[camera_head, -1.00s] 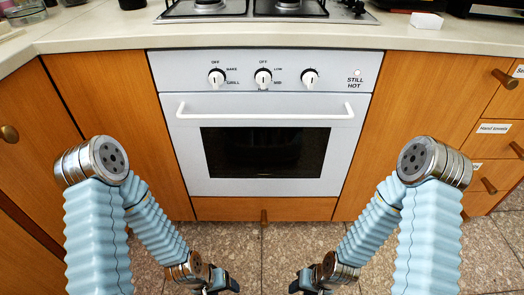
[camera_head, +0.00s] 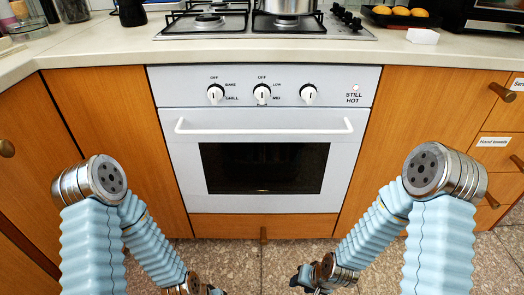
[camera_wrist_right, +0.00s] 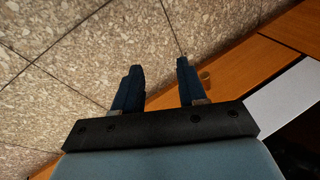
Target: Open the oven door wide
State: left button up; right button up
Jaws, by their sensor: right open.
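The white oven (camera_head: 262,88) is built into wooden cabinets straight ahead. Its door (camera_head: 190,160) is shut, with a dark window (camera_head: 264,168) and a white bar handle (camera_head: 264,130) across the top. My right gripper (camera_head: 298,280) is low at the bottom of the head view, below and in front of the door, apart from it. In the right wrist view its two blue fingers (camera_wrist_right: 158,82) are spread with nothing between them. My left gripper (camera_head: 212,290) is mostly cut off by the bottom edge of the head view, so its jaws cannot be judged.
A wooden drawer (camera_head: 225,226) sits under the oven. Cabinets stand on both sides, with knobs such as the right one (camera_head: 503,92). A hob with a pot (camera_head: 286,6) is above. A label reads "STILL HOT". The tiled floor (camera_head: 262,270) in front is clear.

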jog(key=w+a+r+m+t+b, duration=0.1)
jog(key=w+r+m+t+b, duration=0.15)
jog(key=w+r, duration=0.35)
jog(key=m+t+y+b, duration=0.3)
jog(key=m+t+b, duration=0.2)
jog(key=m+t, duration=0.45)
send_near(266, 133)
jog(key=shift+n, duration=0.4)
jog(key=b+x, duration=0.2)
jog(key=x, duration=1)
jog(key=shift+w+f, duration=0.1)
jog(key=shift+w, duration=0.2)
pick_arm(q)
notch_tip(266, 133, down, 10)
jog(key=shift+w+a+f, duration=0.15)
jog(key=shift+a+f, duration=0.1)
jog(key=shift+a, duration=0.05)
pick_arm(e)
grip_shut()
